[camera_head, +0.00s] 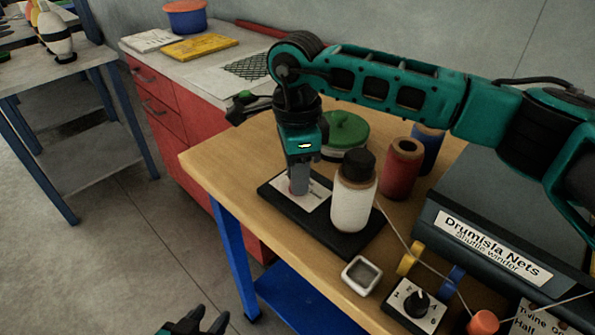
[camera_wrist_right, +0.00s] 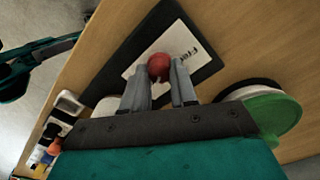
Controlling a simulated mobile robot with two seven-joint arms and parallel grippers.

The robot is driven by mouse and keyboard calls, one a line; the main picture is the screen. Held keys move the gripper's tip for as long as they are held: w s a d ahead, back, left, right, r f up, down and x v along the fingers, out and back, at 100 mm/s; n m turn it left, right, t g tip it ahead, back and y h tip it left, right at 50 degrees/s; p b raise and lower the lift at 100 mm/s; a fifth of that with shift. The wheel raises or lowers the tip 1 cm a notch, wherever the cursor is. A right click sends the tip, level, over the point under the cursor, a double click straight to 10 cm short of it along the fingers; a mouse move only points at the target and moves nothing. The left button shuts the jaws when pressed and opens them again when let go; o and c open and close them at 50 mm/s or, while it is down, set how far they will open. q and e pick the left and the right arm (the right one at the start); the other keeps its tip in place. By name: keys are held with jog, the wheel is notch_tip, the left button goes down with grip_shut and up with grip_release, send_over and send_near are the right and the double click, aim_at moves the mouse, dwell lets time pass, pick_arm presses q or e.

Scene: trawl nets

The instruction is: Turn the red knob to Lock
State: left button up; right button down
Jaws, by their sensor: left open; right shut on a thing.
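The red knob (camera_wrist_right: 159,66) shows in the right wrist view, on a white label plate (camera_wrist_right: 172,40) set on a black base (camera_wrist_right: 139,42). Part of a word, seemingly "Free", is printed on the plate; no "Lock" text is visible. My right gripper (camera_wrist_right: 159,88) is shut on the knob, with a finger on either side. In the head view my right gripper (camera_head: 298,190) points down over the plate (camera_head: 311,200) and hides the knob. My left gripper (camera_head: 197,324) is open and empty at the bottom edge, away from the bench.
A green-lidded tin (camera_head: 346,130), red spool (camera_head: 401,170) and blue spool (camera_head: 430,146) stand behind.

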jog(key=c, duration=0.9)
grip_release()
jog(key=r, duration=1.3)
jog(key=shift+w+p, duration=0.2)
jog(key=shift+p, duration=0.2)
